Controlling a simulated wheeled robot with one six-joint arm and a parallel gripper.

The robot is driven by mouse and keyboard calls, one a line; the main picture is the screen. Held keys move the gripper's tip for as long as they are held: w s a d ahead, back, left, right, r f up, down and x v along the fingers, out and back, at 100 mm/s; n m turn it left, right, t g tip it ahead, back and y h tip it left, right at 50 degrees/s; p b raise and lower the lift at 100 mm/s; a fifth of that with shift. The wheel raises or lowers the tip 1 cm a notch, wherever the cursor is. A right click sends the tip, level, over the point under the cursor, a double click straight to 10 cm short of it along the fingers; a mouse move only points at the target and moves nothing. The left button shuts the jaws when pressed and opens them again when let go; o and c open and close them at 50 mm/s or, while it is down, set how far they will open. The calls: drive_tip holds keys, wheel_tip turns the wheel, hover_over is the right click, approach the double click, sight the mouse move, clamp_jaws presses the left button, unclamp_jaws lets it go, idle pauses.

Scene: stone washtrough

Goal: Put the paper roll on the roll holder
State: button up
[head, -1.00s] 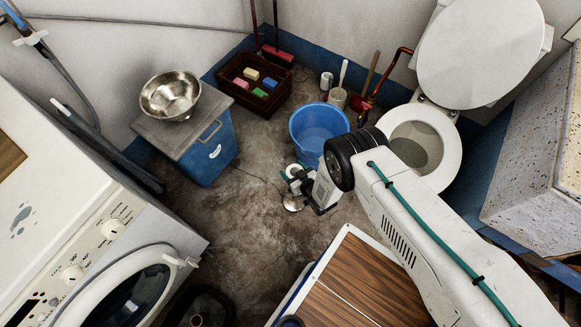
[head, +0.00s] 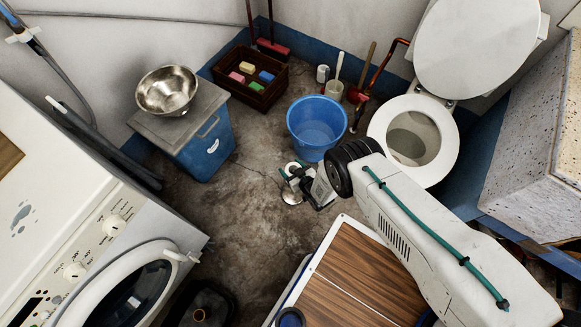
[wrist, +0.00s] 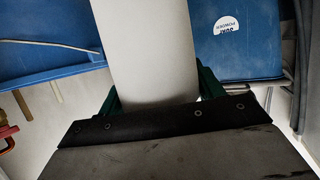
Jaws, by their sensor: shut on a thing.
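The paper roll (wrist: 150,50) is a plain white cylinder in the wrist view, rising between the green fingers of my gripper (wrist: 155,90). My gripper is shut on it. In the head view my gripper (head: 297,178) is small and low over the floor, left of my arm. A white ring (head: 292,166) there looks like the roll's end. The holder is not clearly seen.
A blue bucket (head: 317,128) stands just behind my gripper, with a toilet (head: 412,140) to its right. A blue bin (head: 205,146) with a steel bowl (head: 167,90) stands left. A crate (head: 249,78) is at the back wall. Bare floor (head: 238,215) lies left of my gripper.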

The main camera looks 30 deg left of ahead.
drive_tip(key=o, duration=1.1)
drive_tip(key=shift+v, duration=3.95)
drive_tip(key=shift+f, duration=0.15)
